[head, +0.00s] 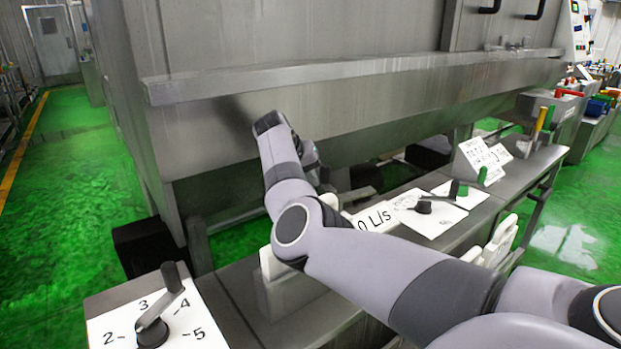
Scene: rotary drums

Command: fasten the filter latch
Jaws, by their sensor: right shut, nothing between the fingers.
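My right arm comes in from the lower right and bends upward at the middle of the head view. My right gripper (316,170) is at its far end, in front of the big steel drum housing (330,125). It is shut and holds nothing, and is mostly hidden behind my own wrist. I cannot pick out the filter latch with certainty; my arm covers part of the panel and housing. My left gripper is not in view.
A lever on a numbered dial plate (187,327) stands at the lower left. Farther along the bench are a white plate with a black knob (424,206), small signs (484,156) and upright levers (541,122). Green floor (75,165) is open at the left.

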